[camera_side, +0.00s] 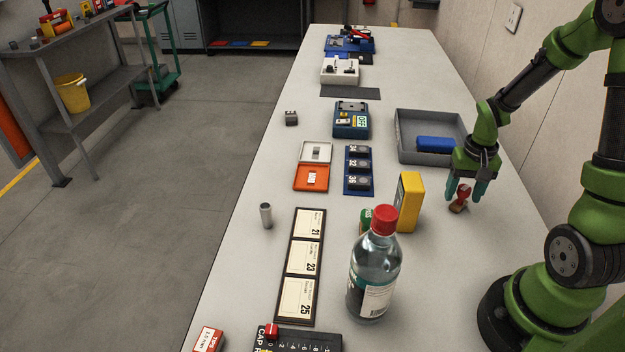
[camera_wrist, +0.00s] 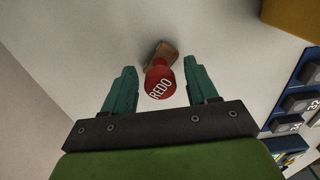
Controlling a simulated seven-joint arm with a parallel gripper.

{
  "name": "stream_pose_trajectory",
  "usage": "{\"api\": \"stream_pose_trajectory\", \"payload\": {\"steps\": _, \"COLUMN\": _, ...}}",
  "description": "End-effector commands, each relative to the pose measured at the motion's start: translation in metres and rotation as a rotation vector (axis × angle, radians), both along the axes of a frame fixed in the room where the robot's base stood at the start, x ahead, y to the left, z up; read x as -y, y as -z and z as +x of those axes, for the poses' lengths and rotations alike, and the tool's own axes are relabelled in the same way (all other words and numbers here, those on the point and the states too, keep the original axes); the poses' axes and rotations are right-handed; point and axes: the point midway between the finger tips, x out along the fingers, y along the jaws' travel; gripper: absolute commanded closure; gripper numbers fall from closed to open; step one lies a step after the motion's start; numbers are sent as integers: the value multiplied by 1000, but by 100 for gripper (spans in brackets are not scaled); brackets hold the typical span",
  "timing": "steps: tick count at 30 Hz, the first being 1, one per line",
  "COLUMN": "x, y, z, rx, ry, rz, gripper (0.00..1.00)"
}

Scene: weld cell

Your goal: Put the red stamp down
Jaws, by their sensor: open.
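The red stamp (camera_side: 460,198) is at the right side of the table, beside the yellow block. In the wrist view its round red top marked REDO (camera_wrist: 160,82) faces me, and its brown base (camera_wrist: 161,56) shows beyond it, near the pale tabletop. My gripper (camera_side: 466,190) is right above and around the stamp. Its two teal fingers (camera_wrist: 160,88) are spread, one on each side of the red top, with gaps between. The stamp looks slightly tilted in the side view. Whether its base lies fully flat on the table is hard to tell.
A yellow block (camera_side: 409,203) stands left of my gripper, with a clear bottle (camera_side: 374,270) in front. A grey tray (camera_side: 401,148) holding a blue block (camera_side: 435,144) lies behind. A blue rack (camera_side: 358,186) is further left. The table in front of the stamp is bare.

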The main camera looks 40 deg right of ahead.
Motion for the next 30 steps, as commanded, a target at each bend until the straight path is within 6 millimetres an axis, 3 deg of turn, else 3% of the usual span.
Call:
{"api": "stream_pose_trajectory", "payload": {"steps": 5, "x": 1, "y": -21, "z": 2, "rx": 6, "ry": 0, "rz": -4, "gripper": 42}}
{"api": "stream_pose_trajectory", "payload": {"steps": 15, "x": 1, "y": -93, "z": 1, "rx": 6, "ry": 0, "rz": -4, "gripper": 42}}
{"api": "stream_pose_trajectory", "payload": {"steps": 23, "x": -2, "y": -122, "z": 1, "rx": 8, "ry": -5, "rz": -4, "gripper": 42}}
{"api": "stream_pose_trajectory", "payload": {"steps": 26, "x": -18, "y": -134, "z": 6, "rx": 52, "ry": -39, "rz": -14, "gripper": 42}}
{"api": "stream_pose_trajectory", "payload": {"steps": 30, "x": -71, "y": -163, "z": 14, "rx": 211, "ry": -147, "rz": -40, "gripper": 42}}
